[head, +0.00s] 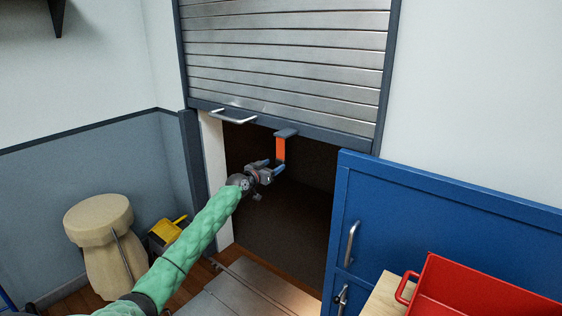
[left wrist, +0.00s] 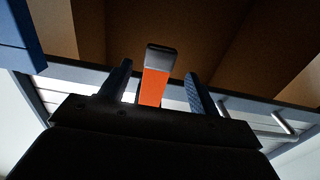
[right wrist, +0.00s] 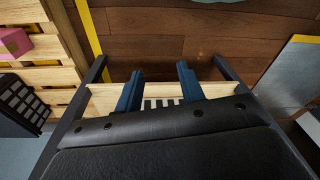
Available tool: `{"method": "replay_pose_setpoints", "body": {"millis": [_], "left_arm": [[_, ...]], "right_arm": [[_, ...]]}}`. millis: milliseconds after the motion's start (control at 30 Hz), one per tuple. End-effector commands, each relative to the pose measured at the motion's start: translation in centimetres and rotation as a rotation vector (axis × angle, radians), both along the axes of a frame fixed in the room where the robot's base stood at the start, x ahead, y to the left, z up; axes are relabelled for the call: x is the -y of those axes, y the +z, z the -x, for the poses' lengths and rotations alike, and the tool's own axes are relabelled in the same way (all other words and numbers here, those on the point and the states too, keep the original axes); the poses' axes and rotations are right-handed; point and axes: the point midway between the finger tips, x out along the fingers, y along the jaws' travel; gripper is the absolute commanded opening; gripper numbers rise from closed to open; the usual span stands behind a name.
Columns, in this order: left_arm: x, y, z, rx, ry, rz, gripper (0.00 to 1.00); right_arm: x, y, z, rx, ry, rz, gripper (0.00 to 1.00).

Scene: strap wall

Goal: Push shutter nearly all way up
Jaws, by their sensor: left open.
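The grey slatted shutter (head: 285,55) is partly raised, with a dark opening below it. An orange strap (head: 281,148) hangs from a dark tab at its bottom bar. A metal handle (head: 233,117) is on that bar to the left. My left gripper (head: 273,168) is open, just below the bar at the strap's lower end. In the left wrist view the strap (left wrist: 153,88) shows between the two spread fingers (left wrist: 158,70); I cannot tell whether they touch it. My right gripper (right wrist: 157,82) is open and empty, pointing at the floor, and outside the head view.
A blue cabinet (head: 440,215) stands right of the opening, with a red bin (head: 490,290) before it. A stool (head: 98,222) and a yellow item (head: 166,231) stand at left. Wooden slats (right wrist: 40,80) lie near my right gripper.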

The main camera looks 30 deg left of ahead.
Motion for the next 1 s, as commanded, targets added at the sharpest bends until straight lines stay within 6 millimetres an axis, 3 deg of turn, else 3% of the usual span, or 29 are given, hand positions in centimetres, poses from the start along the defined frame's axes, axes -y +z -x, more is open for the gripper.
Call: {"method": "replay_pose_setpoints", "body": {"millis": [400, 867, 900, 1000], "left_arm": [[0.4, 0.2, -4.9, 0.0, 0.0, 0.001, 0.62], [0.5, 0.0, -5.8, -0.001, 0.0, 0.0, 0.62], [0.5, 0.0, -5.8, -0.001, 0.0, 0.0, 0.6], [0.5, 0.0, -5.8, -0.001, 0.0, 0.0, 0.4]], "right_arm": [[0.7, -3.0, 0.5, 0.014, 0.003, 0.008, 0.39], [0.8, -3.7, 0.6, 0.015, 0.004, 0.01, 0.39], [0.8, -3.7, 0.6, 0.015, 0.004, 0.01, 0.39], [0.8, -3.7, 0.6, 0.015, 0.004, 0.01, 0.39]]}}
